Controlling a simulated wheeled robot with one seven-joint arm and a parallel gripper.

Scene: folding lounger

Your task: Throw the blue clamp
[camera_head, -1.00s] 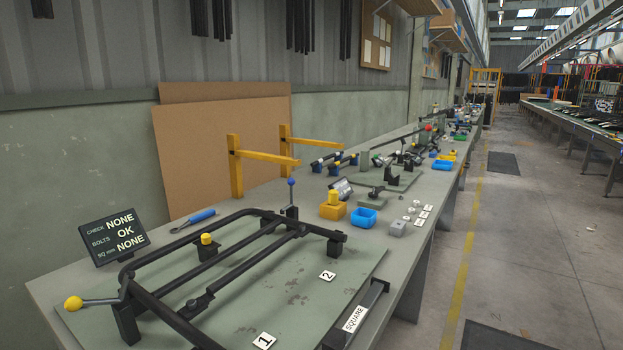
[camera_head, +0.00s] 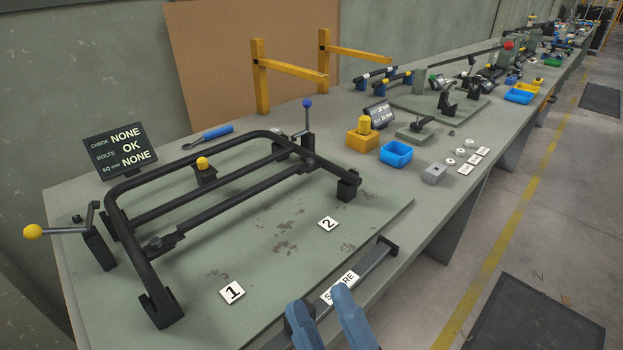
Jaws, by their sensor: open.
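The blue clamp is a black toggle with a blue ball (camera_head: 307,103) on an upright lever, at the far right corner of the black tube frame (camera_head: 185,212). The frame lies on a green fixture plate (camera_head: 285,260). A second clamp with a yellow ball (camera_head: 32,231) stands at the frame's left corner, its lever pointing left. My gripper (camera_head: 318,300) shows at the bottom edge, its blue fingers apart and empty. It is in front of the SQUARE bar, well apart from the blue clamp.
A display (camera_head: 120,148) reads CHECK NONE, BOLTS OK, SQ mm NONE. A blue-handled tool (camera_head: 215,132) lies behind the frame. Yellow brackets (camera_head: 262,80) stand at the back. A blue bin (camera_head: 397,153) and yellow block (camera_head: 362,138) are to the right.

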